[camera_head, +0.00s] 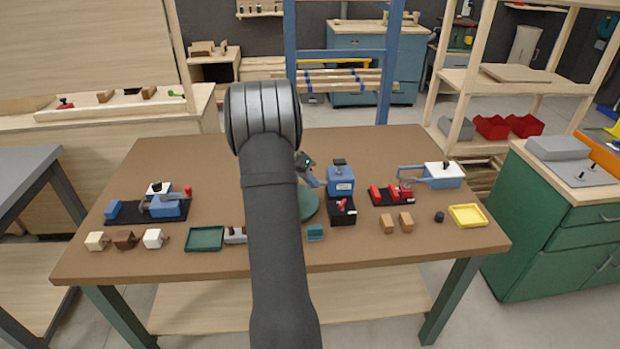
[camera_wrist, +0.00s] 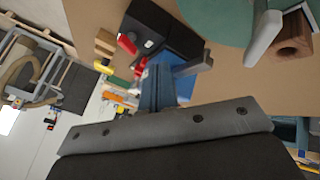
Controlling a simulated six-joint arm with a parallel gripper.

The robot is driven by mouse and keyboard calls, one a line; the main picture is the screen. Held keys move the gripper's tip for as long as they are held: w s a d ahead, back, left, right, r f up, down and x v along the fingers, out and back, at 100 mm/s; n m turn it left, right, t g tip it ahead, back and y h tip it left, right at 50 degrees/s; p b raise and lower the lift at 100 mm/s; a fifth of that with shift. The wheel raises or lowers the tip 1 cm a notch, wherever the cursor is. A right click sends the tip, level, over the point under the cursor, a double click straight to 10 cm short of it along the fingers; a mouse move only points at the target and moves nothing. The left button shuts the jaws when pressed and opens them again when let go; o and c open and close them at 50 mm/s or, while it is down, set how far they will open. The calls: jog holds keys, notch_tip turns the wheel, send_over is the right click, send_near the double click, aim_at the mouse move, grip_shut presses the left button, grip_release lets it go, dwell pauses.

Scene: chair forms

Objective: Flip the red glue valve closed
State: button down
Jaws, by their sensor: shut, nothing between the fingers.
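The glue station has a blue tank (camera_head: 341,181) with a black cap, upright on a black base (camera_head: 342,216) right of the table's middle. The red glue valve (camera_head: 342,203) is a small lever low at the tank's front. In the wrist view, the red lever (camera_wrist: 127,43) sticks out beside the black base (camera_wrist: 165,30), which has a white fitting. My gripper (camera_head: 308,167) is partly hidden behind my arm, left of the tank. In the wrist view, my gripper (camera_wrist: 158,127) shows as a grey screwed plate.
A red-clamp fixture (camera_head: 392,194) stands right of the glue station. A green tray (camera_head: 205,238) and a blue fixture (camera_head: 162,206) are left. The table's rear is mostly clear.

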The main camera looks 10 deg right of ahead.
aim_at(342, 205)
jog(key=x, duration=0.6)
jog(key=shift+s+d+r, duration=0.2)
jog(key=shift+s+d, duration=0.6)
jog(key=shift+d, duration=0.15)
jog(key=shift+s+d, duration=0.35)
jog(key=shift+d, duration=0.25)
